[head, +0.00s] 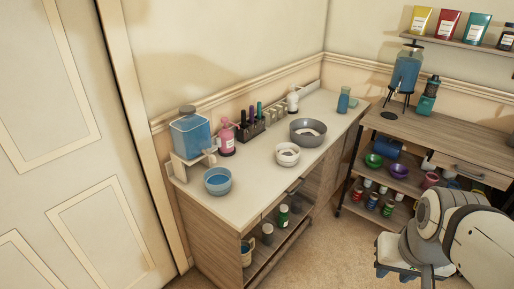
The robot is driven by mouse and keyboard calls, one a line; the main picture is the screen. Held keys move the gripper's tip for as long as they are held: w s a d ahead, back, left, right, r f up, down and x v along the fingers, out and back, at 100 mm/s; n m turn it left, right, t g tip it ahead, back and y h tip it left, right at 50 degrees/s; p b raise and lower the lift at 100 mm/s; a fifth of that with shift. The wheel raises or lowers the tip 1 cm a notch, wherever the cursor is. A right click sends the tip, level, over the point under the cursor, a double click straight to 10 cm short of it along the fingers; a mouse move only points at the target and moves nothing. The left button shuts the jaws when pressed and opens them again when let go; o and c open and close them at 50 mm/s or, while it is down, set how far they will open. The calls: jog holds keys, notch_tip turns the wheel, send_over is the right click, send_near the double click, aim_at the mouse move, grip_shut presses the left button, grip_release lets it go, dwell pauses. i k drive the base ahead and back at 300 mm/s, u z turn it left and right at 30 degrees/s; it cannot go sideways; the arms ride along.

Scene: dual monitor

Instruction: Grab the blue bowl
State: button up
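The blue bowl (217,181) stands upright on the near left end of the pale countertop (262,178). It is light blue, with darker blue inside. My arm shows at the lower right, and my gripper (400,272) is at its end, partly cut off by the bottom edge. It is far to the right of the bowl, with the counter's front and open floor between. Its fingers are not clear enough to tell open from shut.
Behind the bowl is a blue-filled dispenser (190,135), with a pink bottle (227,140) beside it. A small white bowl (287,155) and a grey bowl (308,131) stand farther right. A wooden shelf unit (446,139) is on the right. Carpet (325,250) is clear in front.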

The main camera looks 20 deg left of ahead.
aim_at(217, 181)
jog(key=i, duration=0.8)
jog(key=u, duration=1.75)
jog(key=i, duration=0.5)
jog(key=z, duration=0.1)
